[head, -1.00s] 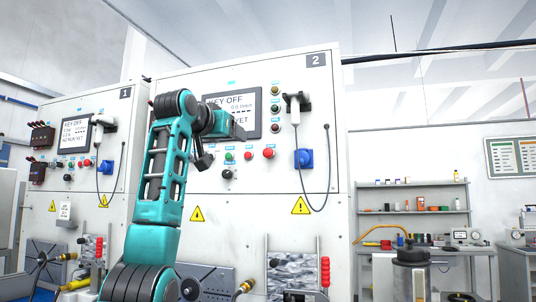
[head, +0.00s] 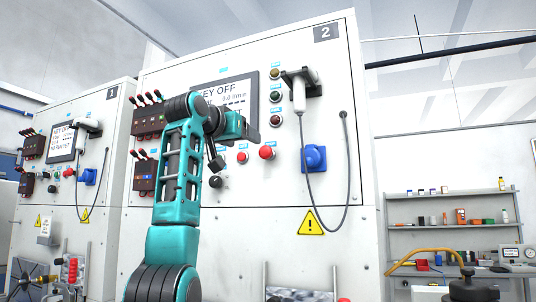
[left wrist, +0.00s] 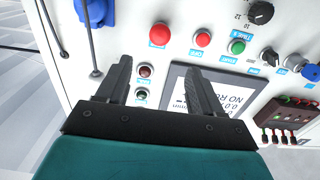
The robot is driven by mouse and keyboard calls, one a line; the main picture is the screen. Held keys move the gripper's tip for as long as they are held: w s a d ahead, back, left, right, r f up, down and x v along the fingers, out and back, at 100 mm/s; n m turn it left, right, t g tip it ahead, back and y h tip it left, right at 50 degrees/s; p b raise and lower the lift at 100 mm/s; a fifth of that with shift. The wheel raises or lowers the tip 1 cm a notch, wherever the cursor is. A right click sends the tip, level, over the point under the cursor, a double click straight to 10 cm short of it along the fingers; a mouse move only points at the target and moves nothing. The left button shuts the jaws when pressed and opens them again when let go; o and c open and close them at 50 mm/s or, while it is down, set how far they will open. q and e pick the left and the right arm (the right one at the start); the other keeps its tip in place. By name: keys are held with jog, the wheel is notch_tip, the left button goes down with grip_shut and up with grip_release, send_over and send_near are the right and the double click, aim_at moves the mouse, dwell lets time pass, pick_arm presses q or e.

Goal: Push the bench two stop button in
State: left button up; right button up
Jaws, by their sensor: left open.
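The bench two panel (head: 300,120) is a white upright cabinet face marked 2. Two red buttons show on it in the head view: a smaller one (head: 242,157) and a larger one (head: 267,152) to its right. In the left wrist view the smaller red button (left wrist: 203,39) sits between the larger red button (left wrist: 159,34) and a green button (left wrist: 236,46). My left gripper (head: 252,134) is open and empty, in front of the panel just above the red buttons. Its two dark fingers (left wrist: 158,76) show apart, touching no button.
A screen (head: 225,95) reading KEY OFF and a column of lamps (head: 275,97) are close to the gripper. A blue socket (head: 314,158) and a hanging cable (head: 346,180) are to the right. Bench one (head: 62,190) stands left; shelves (head: 450,225) stand at right.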

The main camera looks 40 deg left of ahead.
aim_at(264, 150)
pick_arm(q)
jog(key=p+x, duration=0.5)
jog(key=x, duration=0.6)
jog(key=shift+w+r, duration=0.15)
jog(key=shift+w, duration=0.1)
jog(key=shift+w+a+p, duration=0.1)
jog(key=shift+w+p, duration=0.2)
jog(key=shift+w, duration=0.1)
jog(key=shift+c, duration=0.3)
grip_shut()
